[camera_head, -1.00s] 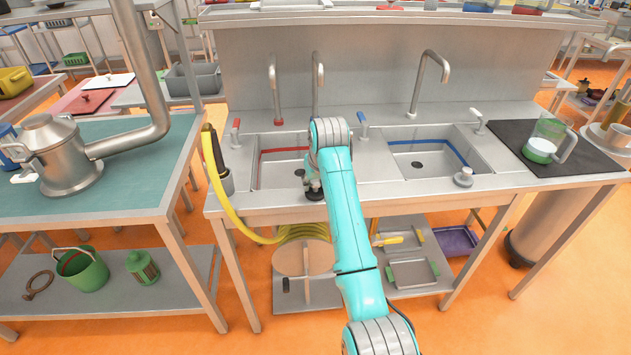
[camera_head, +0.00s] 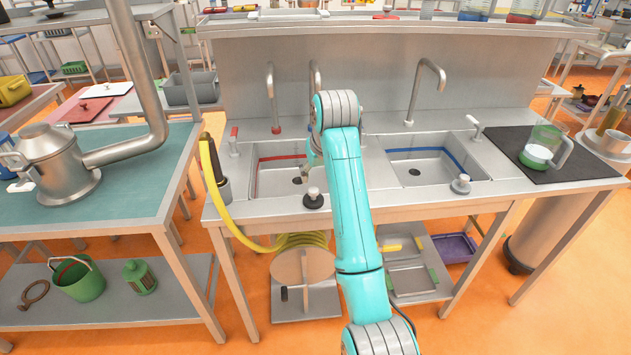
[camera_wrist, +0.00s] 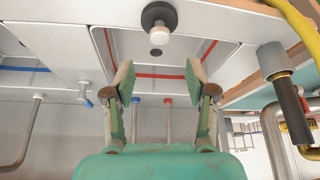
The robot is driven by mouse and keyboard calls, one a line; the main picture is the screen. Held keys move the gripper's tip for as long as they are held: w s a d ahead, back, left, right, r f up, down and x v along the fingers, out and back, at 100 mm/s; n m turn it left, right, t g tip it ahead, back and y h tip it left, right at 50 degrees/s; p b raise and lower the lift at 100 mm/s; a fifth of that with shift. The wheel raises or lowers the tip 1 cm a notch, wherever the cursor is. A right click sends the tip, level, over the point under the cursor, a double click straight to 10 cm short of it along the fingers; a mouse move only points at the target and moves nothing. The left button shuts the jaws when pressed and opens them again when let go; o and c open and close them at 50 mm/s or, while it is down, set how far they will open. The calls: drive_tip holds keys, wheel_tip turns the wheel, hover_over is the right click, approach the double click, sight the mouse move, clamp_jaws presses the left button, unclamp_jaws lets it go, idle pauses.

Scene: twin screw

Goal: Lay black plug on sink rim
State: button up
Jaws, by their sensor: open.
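The black plug (camera_head: 313,201), a dark disc with a pale metal knob, lies on the front rim of the left sink (camera_head: 262,189), the basin with the red line. In the wrist view the black plug (camera_wrist: 150,13) is at the top, beyond the fingertips and apart from them. My gripper (camera_wrist: 160,75) is open and empty, with its green-padded fingers spread. In the head view my gripper (camera_head: 307,170) is over the left basin behind the plug, partly hidden by my arm. The left basin's drain hole (camera_wrist: 156,52) is uncovered.
The right sink (camera_head: 420,172) has a blue line, and a grey plug (camera_head: 461,184) sits on its front rim. Three taps rise at the back. A yellow hose (camera_head: 222,205) hangs at the left. A jug (camera_head: 543,147) stands on the black mat at the right.

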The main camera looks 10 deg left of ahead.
drive_tip(key=shift+v, duration=1.1)
